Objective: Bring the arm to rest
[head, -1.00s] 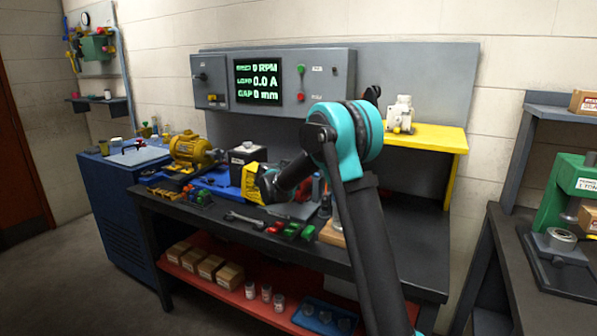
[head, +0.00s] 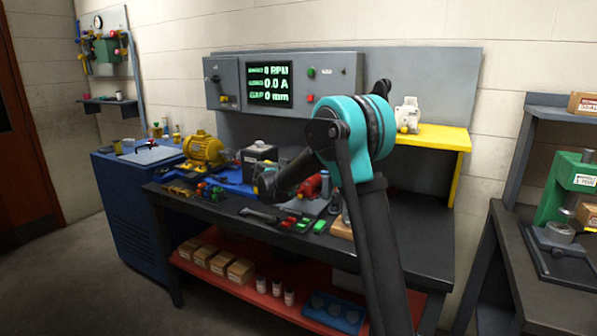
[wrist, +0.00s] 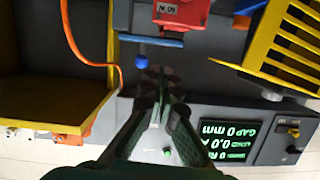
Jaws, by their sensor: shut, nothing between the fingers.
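My gripper (wrist: 155,73) shows in the wrist view with its two dark fingers together and nothing between them. In the head view my arm rises from the bottom right to a teal joint (head: 355,135). It then bends left and down, so its end hangs in front of the workbench (head: 415,235). The arm end hides part of the bench top, and the finger tips are not clear there. In the wrist view, a blue knob (wrist: 141,61) shows just above and left of the fingertips; I cannot tell whether they touch.
A control panel (head: 325,85) stands behind the bench. A yellow motor (head: 203,152) is at the left, and a yellow shelf (head: 440,137) holds a pale part at the right. A yellow slatted guard (wrist: 278,45) shows in the wrist view. A green press (head: 580,175) stands right.

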